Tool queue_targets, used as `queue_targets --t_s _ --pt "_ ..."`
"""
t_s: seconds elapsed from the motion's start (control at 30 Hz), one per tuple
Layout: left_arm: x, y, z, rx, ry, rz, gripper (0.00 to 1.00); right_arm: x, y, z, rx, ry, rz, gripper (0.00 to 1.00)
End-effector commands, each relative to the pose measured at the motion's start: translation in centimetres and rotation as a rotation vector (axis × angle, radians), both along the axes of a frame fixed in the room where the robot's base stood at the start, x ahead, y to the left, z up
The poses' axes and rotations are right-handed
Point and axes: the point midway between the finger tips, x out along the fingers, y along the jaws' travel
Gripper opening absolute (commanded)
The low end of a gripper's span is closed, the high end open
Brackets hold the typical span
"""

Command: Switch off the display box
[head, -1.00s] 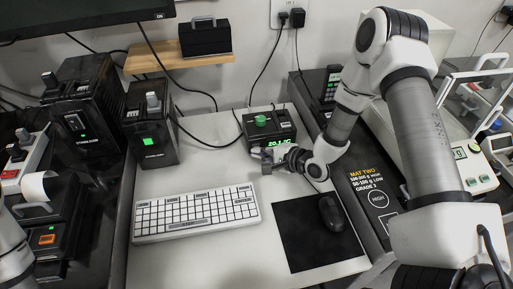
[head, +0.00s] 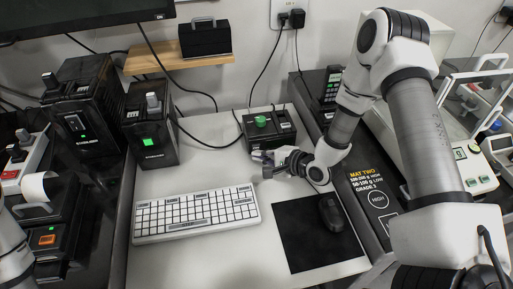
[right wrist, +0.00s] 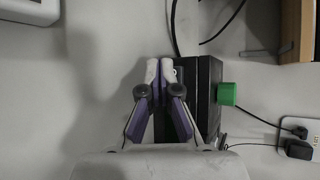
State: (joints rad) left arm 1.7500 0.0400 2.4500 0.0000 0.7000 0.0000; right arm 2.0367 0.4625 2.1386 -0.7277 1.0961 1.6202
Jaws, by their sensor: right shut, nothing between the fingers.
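The display box (head: 283,130) is a small black box with a green knob (head: 261,120) on top, standing at the back of the white table. Its front display is dark; the gripper partly covers the front. My right gripper (head: 259,157) is shut and empty, close in front of the box. In the right wrist view the shut fingertips (right wrist: 159,66) are beside the black box (right wrist: 207,85), at a small switch-like part on its face; I cannot tell whether they touch. The green knob (right wrist: 227,94) sticks out on the far side. My left gripper is out of view.
A white keyboard (head: 195,213) lies in front of the box to the left. A mouse (head: 331,212) rests on a black pad (head: 300,238). Two black units with green lights (head: 150,141) stand at the left. A wooden shelf (head: 215,61) hangs behind.

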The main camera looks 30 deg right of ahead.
Motion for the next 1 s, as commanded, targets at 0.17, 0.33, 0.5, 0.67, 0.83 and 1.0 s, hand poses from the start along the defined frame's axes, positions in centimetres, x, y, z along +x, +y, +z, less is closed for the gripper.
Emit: queue_targets --t_s 0.17,0.33,0.5,0.67,0.83,1.0 --pt "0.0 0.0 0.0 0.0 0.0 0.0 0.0 -0.3 0.1 0.0 0.002 0.001 -0.001 0.0" --pt "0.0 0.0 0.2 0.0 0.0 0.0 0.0 -2.2 0.6 0.0 0.003 0.002 -0.001 0.0" --pt "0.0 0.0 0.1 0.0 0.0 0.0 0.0 -4.1 1.1 -0.1 0.002 0.003 -0.001 0.0" --pt "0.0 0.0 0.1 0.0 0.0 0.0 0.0 -5.6 1.4 0.0 0.002 0.001 -0.001 0.0" --pt "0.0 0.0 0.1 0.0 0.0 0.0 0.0 -5.8 1.5 0.0 0.0 -0.001 0.0 0.0" --pt "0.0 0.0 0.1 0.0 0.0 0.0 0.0 -5.8 1.5 0.0 0.0 0.0 0.0 0.0"
